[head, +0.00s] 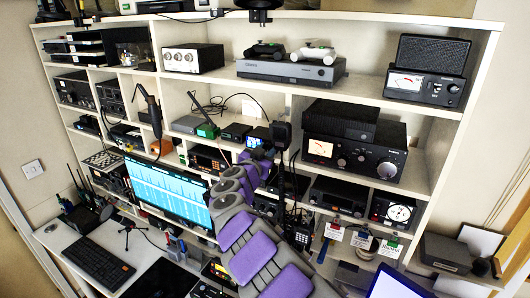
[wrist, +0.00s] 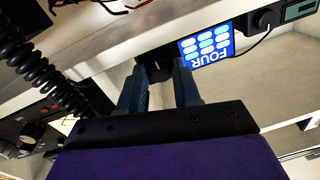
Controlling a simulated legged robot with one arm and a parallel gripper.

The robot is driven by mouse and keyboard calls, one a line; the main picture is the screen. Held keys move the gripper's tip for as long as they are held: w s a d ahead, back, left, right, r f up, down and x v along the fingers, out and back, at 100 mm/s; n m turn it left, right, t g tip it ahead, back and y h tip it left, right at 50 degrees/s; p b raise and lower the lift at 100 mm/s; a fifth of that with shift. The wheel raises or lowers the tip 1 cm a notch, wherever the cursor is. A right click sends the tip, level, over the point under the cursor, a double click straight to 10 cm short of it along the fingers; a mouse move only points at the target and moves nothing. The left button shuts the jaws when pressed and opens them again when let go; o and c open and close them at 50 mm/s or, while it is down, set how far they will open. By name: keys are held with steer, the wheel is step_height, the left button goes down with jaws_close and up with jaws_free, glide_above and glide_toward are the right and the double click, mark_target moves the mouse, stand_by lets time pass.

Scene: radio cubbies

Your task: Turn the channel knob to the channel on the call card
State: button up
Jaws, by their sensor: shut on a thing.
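My gripper (wrist: 160,76) reaches up to the front edge of a cubby in the wrist view, its two dark fingers a little apart. It is shut on a small dark part (wrist: 155,56) at their tips, seemingly the channel knob, mostly hidden by the fingers. In the head view my gripper (head: 258,156) is at the middle shelf. The call card (wrist: 207,46), a blue panel with pale rounded marks and the word FOUR upside down, is just right of the fingertips. It also shows small and bright blue in the head view (head: 258,137); no writing is readable there.
A black coiled cord (wrist: 45,62) hangs left of my gripper in the wrist view. A grey unit (wrist: 297,11) with a green display and a dark knob (wrist: 265,18) is at upper right. A dark handset (head: 282,134) hangs close right of my gripper in the head view.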

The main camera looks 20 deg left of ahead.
steer(key=shift+n+b, duration=0.3)
steer(key=shift+b, duration=0.05)
steer(key=shift+a+n+b, duration=0.1)
steer(key=shift+n+b, duration=0.4)
steer(key=shift+b, duration=0.05)
steer(key=shift+n+b, duration=0.7)
steer(key=shift+n, duration=0.5)
steer(key=shift+s+a+r+n+g, duration=0.1)
steer(key=shift+r+n+g, duration=0.05)
steer(key=shift+n, duration=1.1)
steer(key=shift+r+n+g, duration=0.1)
steer(key=shift+n+g, duration=0.05)
steer(key=shift+n, duration=1.1)
steer(key=o, duration=1.1)
steer(key=shift+a+f+b, duration=0.15)
steer(key=shift+a+b, duration=0.05)
steer(key=shift+b, duration=0.1)
steer(key=shift+c, duration=0.2)
